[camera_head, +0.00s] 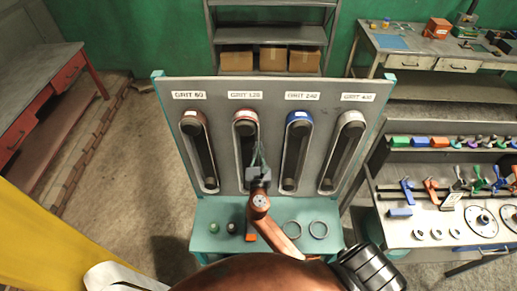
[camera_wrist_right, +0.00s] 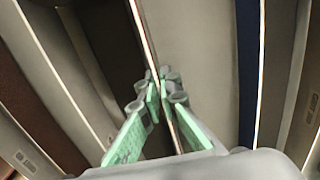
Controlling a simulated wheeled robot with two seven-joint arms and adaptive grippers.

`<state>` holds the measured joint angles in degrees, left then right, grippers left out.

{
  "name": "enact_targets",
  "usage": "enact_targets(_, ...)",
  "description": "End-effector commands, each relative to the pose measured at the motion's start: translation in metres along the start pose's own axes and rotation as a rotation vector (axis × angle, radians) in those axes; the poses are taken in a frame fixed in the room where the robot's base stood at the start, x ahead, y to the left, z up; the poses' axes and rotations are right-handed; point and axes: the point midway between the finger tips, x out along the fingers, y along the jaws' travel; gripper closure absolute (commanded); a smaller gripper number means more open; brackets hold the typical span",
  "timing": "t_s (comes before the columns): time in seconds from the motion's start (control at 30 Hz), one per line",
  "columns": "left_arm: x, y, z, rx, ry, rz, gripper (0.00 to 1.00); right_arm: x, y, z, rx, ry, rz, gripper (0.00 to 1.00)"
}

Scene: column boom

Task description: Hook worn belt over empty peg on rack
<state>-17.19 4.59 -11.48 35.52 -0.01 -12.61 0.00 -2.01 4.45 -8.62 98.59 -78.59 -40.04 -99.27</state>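A grey rack panel (camera_head: 272,140) stands in front of me in the head view, with a belt loop hanging under each label. The GRIT 120 belt (camera_head: 238,150) hangs from its peg, reddish at the top. My right gripper (camera_head: 257,158) is at its right side, about halfway down. In the right wrist view the green-padded fingers (camera_wrist_right: 163,92) close together on either side of a thin belt edge (camera_wrist_right: 147,38). No bare peg shows clearly, and I cannot tell which belt is worn. My left gripper is not in view.
A teal shelf (camera_head: 210,212) below carries rings (camera_head: 319,229) and small items. A tool bench (camera_head: 430,215) stands at right.

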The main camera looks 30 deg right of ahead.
Motion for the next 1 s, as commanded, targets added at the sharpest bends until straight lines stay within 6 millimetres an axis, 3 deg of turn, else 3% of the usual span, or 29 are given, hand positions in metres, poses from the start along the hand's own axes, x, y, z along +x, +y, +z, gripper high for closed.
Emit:
enact_targets(0.97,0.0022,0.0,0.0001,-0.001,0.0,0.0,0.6,0.0027,-0.0003,-0.0062,-0.001,-0.001,0.0,1.0)
enact_targets(1.0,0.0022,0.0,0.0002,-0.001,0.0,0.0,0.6,0.0027,-0.0003,-0.0062,-0.001,-0.001,0.0,0.94)
